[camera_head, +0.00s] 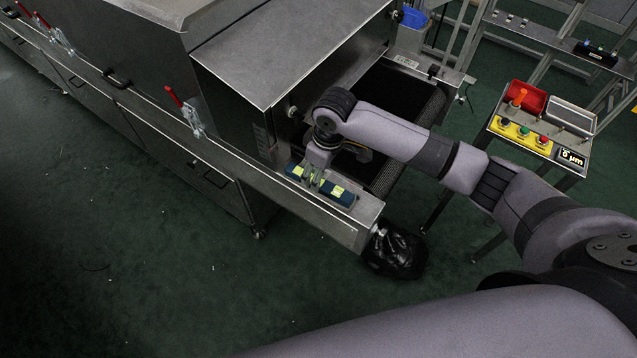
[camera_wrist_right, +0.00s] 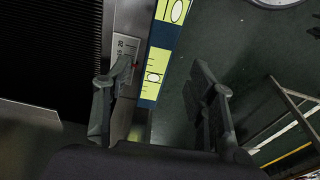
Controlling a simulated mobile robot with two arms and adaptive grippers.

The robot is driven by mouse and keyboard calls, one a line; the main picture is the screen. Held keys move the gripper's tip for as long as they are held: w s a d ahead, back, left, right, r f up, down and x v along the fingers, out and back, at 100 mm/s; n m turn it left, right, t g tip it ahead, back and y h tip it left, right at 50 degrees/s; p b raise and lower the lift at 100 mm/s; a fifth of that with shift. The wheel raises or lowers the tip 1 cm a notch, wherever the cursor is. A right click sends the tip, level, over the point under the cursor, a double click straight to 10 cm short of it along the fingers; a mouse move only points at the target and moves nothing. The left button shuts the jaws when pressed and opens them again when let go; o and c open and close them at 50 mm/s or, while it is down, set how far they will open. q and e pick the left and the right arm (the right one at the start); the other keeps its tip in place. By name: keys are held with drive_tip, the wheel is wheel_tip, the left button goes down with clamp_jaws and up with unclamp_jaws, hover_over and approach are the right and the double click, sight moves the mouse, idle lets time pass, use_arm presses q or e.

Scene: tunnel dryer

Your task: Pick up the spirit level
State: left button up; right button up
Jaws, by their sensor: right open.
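The spirit level (camera_head: 338,193) is a dark blue bar with yellow-green windows. It lies on the steel ledge at the dryer's open end in the head view. My right gripper (camera_head: 314,177) points down over the level's middle, covering part of it. In the right wrist view, the level (camera_wrist_right: 163,50) runs from the top edge down between the two spread fingers of my right gripper (camera_wrist_right: 167,75). The fingers are open, with a gap visible on both sides of the level. Whether the fingertips reach below its top cannot be told. My left gripper is not in view.
The steel ledge (camera_head: 345,228) borders the dark conveyor opening, with the dryer hood (camera_head: 290,50) close behind. A black bag (camera_head: 395,252) sits on the floor below. A control stand (camera_head: 545,125) with a red bin (camera_head: 525,97) stands right. The floor at lower left is free.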

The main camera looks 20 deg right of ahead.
drive_tip(key=shift+w+f+p, duration=0.2)
drive_tip(key=shift+f+p, duration=0.45)
drive_tip(key=shift+f, duration=2.05)
drive_tip(key=shift+c, duration=0.4)
clamp_jaws()
drive_tip(key=shift+r, duration=0.15)
